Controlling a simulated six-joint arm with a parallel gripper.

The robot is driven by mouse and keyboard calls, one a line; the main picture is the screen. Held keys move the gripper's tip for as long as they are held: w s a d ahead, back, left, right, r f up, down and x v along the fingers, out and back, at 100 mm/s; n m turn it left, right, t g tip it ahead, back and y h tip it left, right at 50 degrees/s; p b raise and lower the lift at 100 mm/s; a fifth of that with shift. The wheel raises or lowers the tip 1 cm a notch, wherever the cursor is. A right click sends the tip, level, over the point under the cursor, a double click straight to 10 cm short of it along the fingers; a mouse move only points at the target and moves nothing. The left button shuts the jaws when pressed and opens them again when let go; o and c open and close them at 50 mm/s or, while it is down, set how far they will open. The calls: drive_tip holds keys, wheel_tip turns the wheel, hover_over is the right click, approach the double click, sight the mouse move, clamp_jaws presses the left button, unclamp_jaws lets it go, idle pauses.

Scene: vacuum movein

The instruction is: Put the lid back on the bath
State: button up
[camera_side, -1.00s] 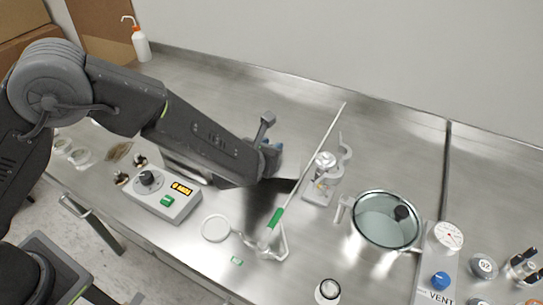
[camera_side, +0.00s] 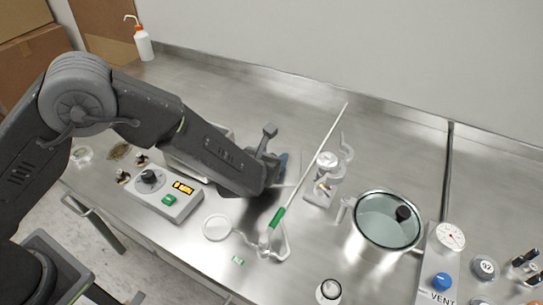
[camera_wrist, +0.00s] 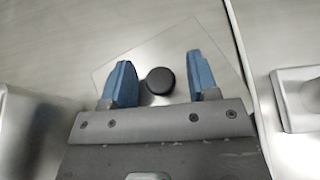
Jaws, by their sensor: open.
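The lid (camera_wrist: 180,40) is a clear flat plate with a round black knob (camera_wrist: 160,80). In the wrist view it lies on the steel bench, with the knob between the fingers. In the side view only an edge of the lid (camera_side: 294,168) shows beside my gripper (camera_side: 281,160). My gripper (camera_wrist: 160,68) is open, one blue fingertip on each side of the knob, with a gap to each. The bath looks to be the steel box (camera_side: 218,134), mostly hidden behind my arm in the side view; its opening is not visible.
A control box (camera_side: 165,195) with an orange display stands in front of the arm. A round glass-topped pot (camera_side: 388,222) is farther right.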

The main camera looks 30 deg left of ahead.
drive_tip(key=shift+s+r, duration=0.1)
drive_tip(key=shift+r, duration=0.1)
drive_tip(key=shift+o, duration=0.2)
drive_tip(key=v, duration=1.1)
drive_tip(key=shift+s+r, duration=0.1)
drive_tip(key=shift+s, duration=0.3)
drive_tip(key=shift+s+a+r, duration=0.15)
drive_tip(key=shift+s+r, duration=0.35)
drive_tip(key=shift+s, duration=0.1)
drive_tip(key=x, duration=0.8)
drive_tip(key=shift+w+f, duration=0.1)
drive_tip(key=shift+w, duration=0.15)
drive_tip(key=shift+f+x, duration=0.15)
drive_tip(key=shift+x, duration=1.15)
drive_tip(key=shift+f+x, duration=0.15)
drive_tip(key=shift+x, duration=1.15)
drive_tip(key=shift+s, duration=0.1)
